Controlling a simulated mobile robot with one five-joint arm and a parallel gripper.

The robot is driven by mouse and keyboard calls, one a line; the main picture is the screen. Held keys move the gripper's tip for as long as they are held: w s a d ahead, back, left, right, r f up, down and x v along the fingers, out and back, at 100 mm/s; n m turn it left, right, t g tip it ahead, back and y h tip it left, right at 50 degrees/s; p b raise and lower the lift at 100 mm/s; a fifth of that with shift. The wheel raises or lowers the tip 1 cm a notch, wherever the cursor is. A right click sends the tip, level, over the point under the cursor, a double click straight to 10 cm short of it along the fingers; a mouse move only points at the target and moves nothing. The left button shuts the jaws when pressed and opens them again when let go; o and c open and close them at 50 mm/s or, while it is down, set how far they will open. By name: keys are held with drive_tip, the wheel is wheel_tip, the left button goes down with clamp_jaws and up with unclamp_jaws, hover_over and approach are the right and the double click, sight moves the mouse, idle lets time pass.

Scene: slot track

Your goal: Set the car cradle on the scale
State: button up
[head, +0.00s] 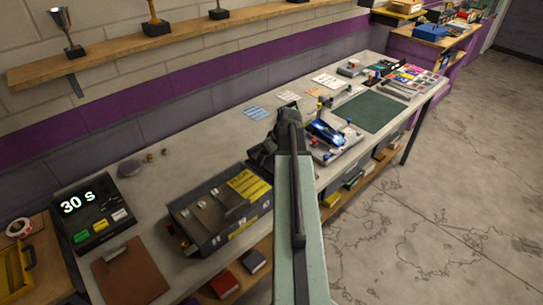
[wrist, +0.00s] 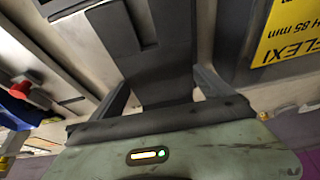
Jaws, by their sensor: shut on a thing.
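My gripper (wrist: 162,82) is shut on a dark grey block (wrist: 165,60) that fills the space between its two fingers in the wrist view. I cannot tell for sure whether this block is the car cradle. In the head view my gripper (head: 268,148) is over the bench, between a dark case and a blue car, and my arm hides part of it. The blue car (head: 326,131) sits on a light grey rig (head: 347,143) with blue and red knobs, right of my gripper. I cannot pick out the scale with certainty.
The long grey bench (head: 150,190) carries a dark case (head: 205,215) with a yellow label, a timer (head: 95,218) reading 30 s and a brown clipboard (head: 130,272). A green mat (head: 370,111) lies clear beyond the rig. A wooden shelf (head: 110,57) runs above the bench.

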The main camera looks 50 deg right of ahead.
drive_tip(key=shift+f, duration=0.25)
drive_tip(key=o, duration=1.1)
drive_tip(key=shift+r, duration=0.2)
drive_tip(key=p+v, duration=0.7)
drive_tip(key=v, duration=0.1)
drive_tip(key=shift+f, duration=0.2)
